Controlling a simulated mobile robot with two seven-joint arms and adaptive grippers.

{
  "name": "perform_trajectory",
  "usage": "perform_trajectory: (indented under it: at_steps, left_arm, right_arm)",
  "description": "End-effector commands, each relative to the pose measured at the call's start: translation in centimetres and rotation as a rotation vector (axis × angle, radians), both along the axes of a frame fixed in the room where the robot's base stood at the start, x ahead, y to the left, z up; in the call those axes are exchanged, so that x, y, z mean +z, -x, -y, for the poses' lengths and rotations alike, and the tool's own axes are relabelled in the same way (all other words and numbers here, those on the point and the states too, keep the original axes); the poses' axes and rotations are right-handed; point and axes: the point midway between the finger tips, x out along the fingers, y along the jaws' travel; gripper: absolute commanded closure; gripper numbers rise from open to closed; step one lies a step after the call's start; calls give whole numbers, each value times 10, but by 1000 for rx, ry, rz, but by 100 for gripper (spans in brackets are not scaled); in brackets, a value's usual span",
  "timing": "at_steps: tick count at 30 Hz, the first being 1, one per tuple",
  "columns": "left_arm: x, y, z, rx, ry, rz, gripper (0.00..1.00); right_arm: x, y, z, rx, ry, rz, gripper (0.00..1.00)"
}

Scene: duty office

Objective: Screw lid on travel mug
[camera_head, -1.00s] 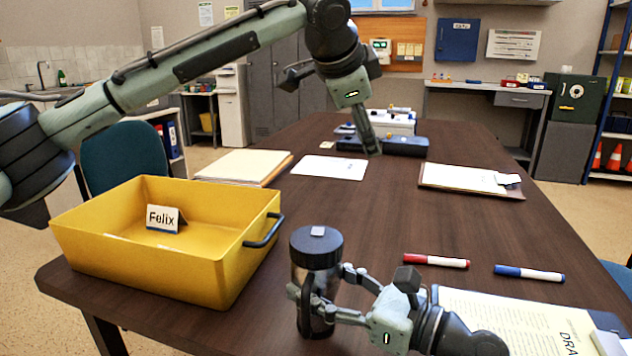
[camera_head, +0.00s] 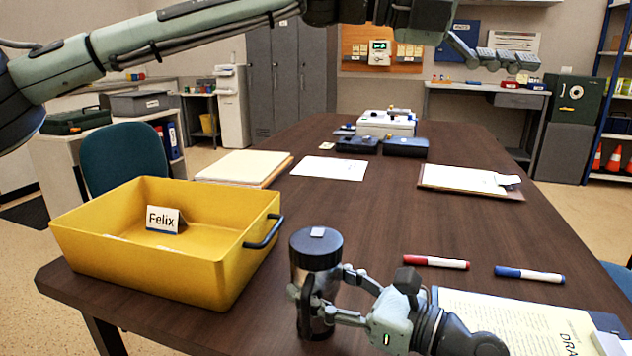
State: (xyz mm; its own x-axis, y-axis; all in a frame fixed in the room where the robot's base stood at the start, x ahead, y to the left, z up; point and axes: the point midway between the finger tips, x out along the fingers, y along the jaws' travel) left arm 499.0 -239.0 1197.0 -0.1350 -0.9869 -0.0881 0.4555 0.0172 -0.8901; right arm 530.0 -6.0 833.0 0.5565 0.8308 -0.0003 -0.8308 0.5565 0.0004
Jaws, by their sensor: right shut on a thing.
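The travel mug (camera_head: 303,279) stands upright on the table near the front, with a dark, glossy body. The black lid (camera_head: 316,252) sits on its top, with a small pale square on it. I cannot tell how tightly it is seated. My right gripper (camera_head: 312,302) comes in from the right and is shut on the mug's body below the lid. The mug's lower part is partly hidden by the fingers. My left gripper (camera_head: 484,58) is high at the top, over the table's far side, away from the mug.
A yellow bin (camera_head: 150,262) with a "Felix" card stands left of the mug. Red (camera_head: 435,262) and blue (camera_head: 530,274) markers and a document (camera_head: 500,318) lie to the right. A clipboard (camera_head: 468,181), papers and boxes are farther back. The middle of the table (camera_head: 370,220) is clear.

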Motion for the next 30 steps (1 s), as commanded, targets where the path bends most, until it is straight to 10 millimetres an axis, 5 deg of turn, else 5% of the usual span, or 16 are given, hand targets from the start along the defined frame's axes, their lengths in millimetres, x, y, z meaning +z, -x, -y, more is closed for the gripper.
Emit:
perform_trajectory:
  at_steps: [6,13,21,30]
  left_arm:
    - [-97,19,-40,-149,-432,166,20]
    - [-174,1,-120,-182,-912,259,20]
    - [-202,-27,-210,-117,-1336,283,20]
    - [-203,-34,-238,-83,-1461,278,20]
  right_arm:
    - [0,0,0,0,-1,1,100]
    - [0,0,0,0,-1,1,100]
    - [0,0,0,0,-1,1,100]
    - [1,0,0,0,-1,1,100]
